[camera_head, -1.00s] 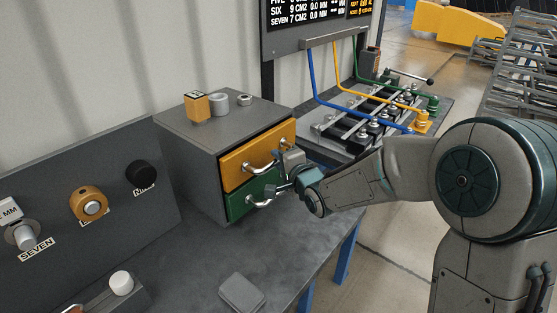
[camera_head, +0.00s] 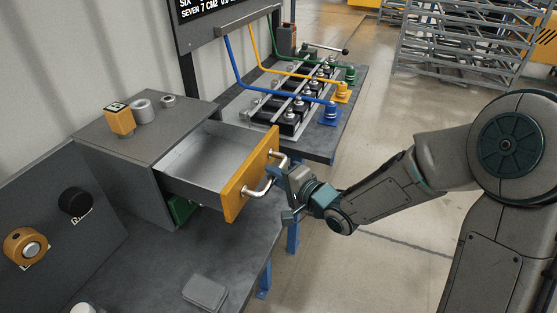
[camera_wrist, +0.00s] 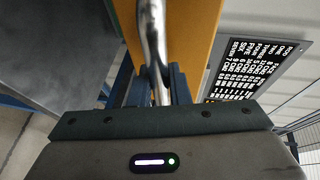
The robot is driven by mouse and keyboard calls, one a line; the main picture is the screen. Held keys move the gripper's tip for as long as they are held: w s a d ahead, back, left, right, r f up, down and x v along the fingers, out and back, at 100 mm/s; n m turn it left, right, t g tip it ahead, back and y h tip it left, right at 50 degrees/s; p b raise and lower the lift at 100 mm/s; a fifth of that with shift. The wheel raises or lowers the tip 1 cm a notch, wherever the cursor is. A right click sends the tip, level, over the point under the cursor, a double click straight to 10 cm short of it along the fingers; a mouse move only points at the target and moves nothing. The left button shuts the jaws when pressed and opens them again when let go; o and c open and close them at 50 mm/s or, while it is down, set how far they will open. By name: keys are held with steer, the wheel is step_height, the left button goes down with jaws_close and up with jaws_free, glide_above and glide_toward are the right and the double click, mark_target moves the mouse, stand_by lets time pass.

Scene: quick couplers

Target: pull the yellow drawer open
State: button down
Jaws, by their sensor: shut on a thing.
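The yellow drawer (camera_head: 233,190) is pulled well out of the grey cabinet (camera_head: 148,150), and its metal interior shows from above. Its front carries a silver bar handle (camera_head: 259,188). My gripper (camera_head: 281,178) is at the handle, to the right of the drawer front. In the wrist view, the fingers (camera_wrist: 158,85) are shut around the handle bar (camera_wrist: 152,40), with the yellow front (camera_wrist: 195,40) just beyond. The green drawer (camera_head: 181,208) below is mostly hidden under the yellow drawer and looks closed.
A yellow block (camera_head: 119,118) and grey rings (camera_head: 143,110) stand on the cabinet. A grey flat box (camera_head: 205,292) lies on the dark bench (camera_head: 225,255). A panel with knobs (camera_head: 75,203) is at left. A rig with coloured pipes (camera_head: 290,100) stands behind. Open floor (camera_head: 400,230) lies right.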

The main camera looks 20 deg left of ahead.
steer(key=shift+d, duration=0.4)
steer(key=c, duration=1.4)
jaws_free()
steer(key=shift+o, duration=0.2)
steer(key=b+v, duration=0.7)
steer(key=v, duration=0.7)
